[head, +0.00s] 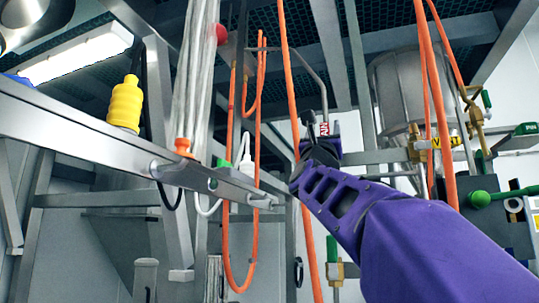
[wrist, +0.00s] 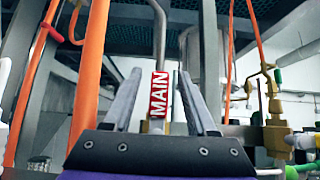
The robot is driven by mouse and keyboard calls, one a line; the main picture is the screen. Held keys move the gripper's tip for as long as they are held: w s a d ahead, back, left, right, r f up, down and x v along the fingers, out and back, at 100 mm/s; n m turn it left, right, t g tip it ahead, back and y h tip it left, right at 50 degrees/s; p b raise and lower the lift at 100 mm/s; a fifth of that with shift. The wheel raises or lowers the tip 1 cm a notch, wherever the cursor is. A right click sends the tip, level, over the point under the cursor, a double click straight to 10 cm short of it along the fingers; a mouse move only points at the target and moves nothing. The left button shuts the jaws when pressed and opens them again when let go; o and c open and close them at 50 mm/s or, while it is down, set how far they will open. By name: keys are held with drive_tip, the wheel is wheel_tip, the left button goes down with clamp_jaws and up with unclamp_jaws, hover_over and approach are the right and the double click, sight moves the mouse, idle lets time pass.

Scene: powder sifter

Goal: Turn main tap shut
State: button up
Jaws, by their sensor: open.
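A red tag with white "MAIN" lettering (wrist: 158,95) stands upright between my gripper's two fingers in the wrist view. It shows small at the tip of my arm in the head view (head: 324,128). My gripper (wrist: 160,82) is open, with one finger on each side of the tag and a visible gap on both sides. In the head view my gripper (head: 316,128) is raised near the middle. A grey pipe (wrist: 160,35) rises behind the tag. The tap's handle and body cannot be clearly told apart; the lower part is hidden behind my gripper.
Orange hoses (head: 290,80) hang close left of my gripper. A metal beam (head: 120,130) crosses the left, carrying a yellow bottle-like part (head: 125,103). A green-handled valve (head: 333,262) sits lower down.

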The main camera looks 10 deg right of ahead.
drive_tip(key=shift+p+x, duration=0.4)
drive_tip(key=shift+x, duration=0.45)
clamp_jaws()
idle(0.9)
